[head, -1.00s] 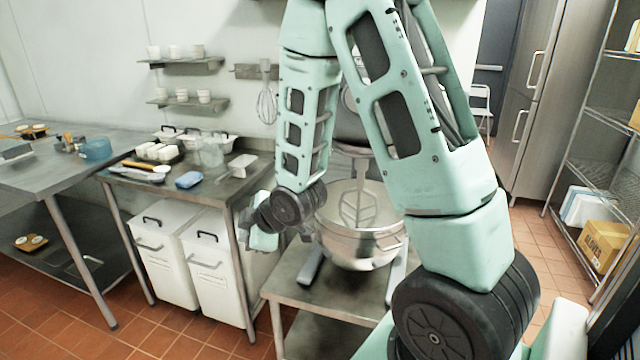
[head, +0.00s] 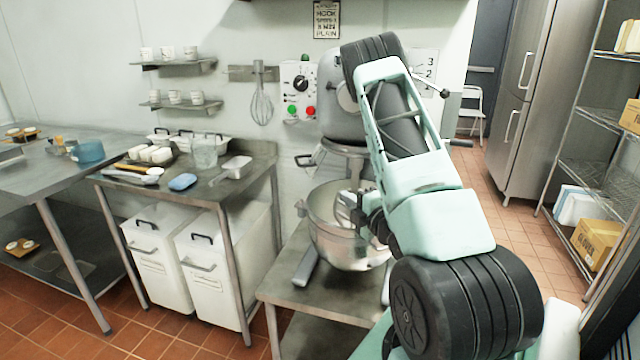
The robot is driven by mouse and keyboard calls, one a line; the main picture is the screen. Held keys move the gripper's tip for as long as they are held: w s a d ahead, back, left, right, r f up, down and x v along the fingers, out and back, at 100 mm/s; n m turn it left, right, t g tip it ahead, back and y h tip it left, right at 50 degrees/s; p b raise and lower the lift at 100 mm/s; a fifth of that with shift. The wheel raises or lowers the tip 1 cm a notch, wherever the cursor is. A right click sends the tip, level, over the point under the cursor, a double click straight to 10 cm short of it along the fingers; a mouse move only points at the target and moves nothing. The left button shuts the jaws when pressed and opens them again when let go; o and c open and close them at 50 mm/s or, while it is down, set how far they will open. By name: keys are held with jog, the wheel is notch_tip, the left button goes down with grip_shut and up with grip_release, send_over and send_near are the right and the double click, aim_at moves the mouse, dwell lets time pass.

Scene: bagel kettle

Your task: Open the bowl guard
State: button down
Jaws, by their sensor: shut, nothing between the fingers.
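The mixer (head: 332,95) stands at the back of a low steel table, partly hidden by my arm. Its steel bowl (head: 335,245) sits under the mixer head. My gripper (head: 352,207) is shut and empty. It appears in front of the bowl's upper right part, and I cannot tell whether it touches the bowl. The beater is mostly hidden behind my arm and gripper.
A control panel (head: 299,88) with a black knob and green and red buttons is left of the mixer head. A whisk (head: 261,100) hangs on the wall. A steel side table (head: 225,190) with containers stands left. Floor is clear at right, before the shelf rack (head: 590,175).

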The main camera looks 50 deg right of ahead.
jog(key=w+b, duration=0.1)
jog(key=b, duration=0.1)
jog(key=p, duration=0.5)
send_near(311, 174)
jog(key=x, duration=0.5)
jog(key=shift+w+r, duration=0.1)
jog(key=shift+r, duration=0.05)
jog(key=shift+w, duration=0.1)
jog(key=w+b, duration=0.1)
jog(key=w+m+h+b, duration=0.1)
jog(key=w+h+b, duration=0.1)
jog(key=b, duration=0.1)
jog(key=shift+w+d+f+m+g, duration=0.2)
jog(key=shift+d+m+g, duration=0.1)
jog(key=shift+g, duration=0.1)
jog(key=shift+w+d+r, duration=0.2)
jog(key=shift+w, duration=0.1)
